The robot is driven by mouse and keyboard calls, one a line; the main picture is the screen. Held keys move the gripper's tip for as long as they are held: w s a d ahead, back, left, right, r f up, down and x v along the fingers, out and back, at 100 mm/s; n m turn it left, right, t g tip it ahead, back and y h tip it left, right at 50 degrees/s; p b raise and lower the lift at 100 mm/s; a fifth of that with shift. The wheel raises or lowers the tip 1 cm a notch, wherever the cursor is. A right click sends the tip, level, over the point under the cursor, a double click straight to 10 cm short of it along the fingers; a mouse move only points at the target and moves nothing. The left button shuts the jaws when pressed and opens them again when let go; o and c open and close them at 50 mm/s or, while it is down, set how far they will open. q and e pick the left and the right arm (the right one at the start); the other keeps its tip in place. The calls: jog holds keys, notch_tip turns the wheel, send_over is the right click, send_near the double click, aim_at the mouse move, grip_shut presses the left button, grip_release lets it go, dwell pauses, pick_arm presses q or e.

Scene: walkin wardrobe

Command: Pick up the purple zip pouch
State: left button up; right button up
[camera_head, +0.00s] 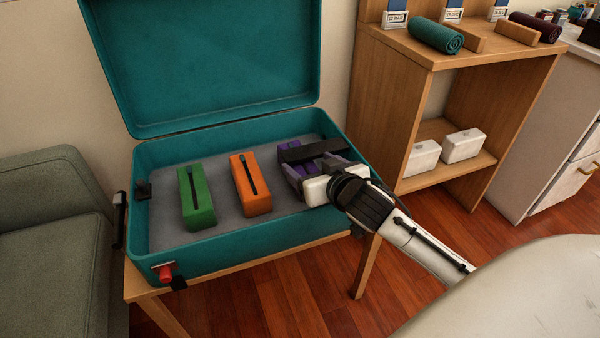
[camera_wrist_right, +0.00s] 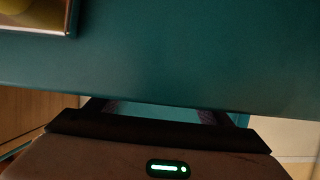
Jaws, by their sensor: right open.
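The purple zip pouch (camera_head: 314,163) lies at the right end of the open teal suitcase (camera_head: 235,248), partly hidden by my right gripper. My right gripper (camera_head: 291,164) is over the pouch, its dark fingers open, with purple showing between them. I cannot tell whether the fingers touch the pouch. In the right wrist view the gripper body fills the bottom edge and a teal surface most of the picture; the pouch cannot be made out there. My left gripper is out of view.
A green pouch (camera_head: 197,200) and an orange pouch (camera_head: 250,188) lie left of the purple one. The suitcase lid (camera_head: 205,60) stands open behind. A wooden shelf (camera_head: 400,100) with white boxes (camera_head: 423,157) stands to the right, a grey-green sofa (camera_head: 50,230) to the left.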

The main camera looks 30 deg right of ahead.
aim_at(301, 161)
jog(key=shift+w+d+f+b, duration=0.2)
jog(key=shift+w+f+b, duration=0.35)
jog(key=shift+w+f, duration=0.55)
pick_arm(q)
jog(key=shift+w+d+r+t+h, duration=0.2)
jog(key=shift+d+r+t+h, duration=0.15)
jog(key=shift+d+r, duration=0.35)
pick_arm(e)
jog(key=shift+w, duration=0.5)
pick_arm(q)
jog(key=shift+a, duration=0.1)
pick_arm(e)
jog(key=shift+r, duration=0.1)
jog(key=c, duration=1.3)
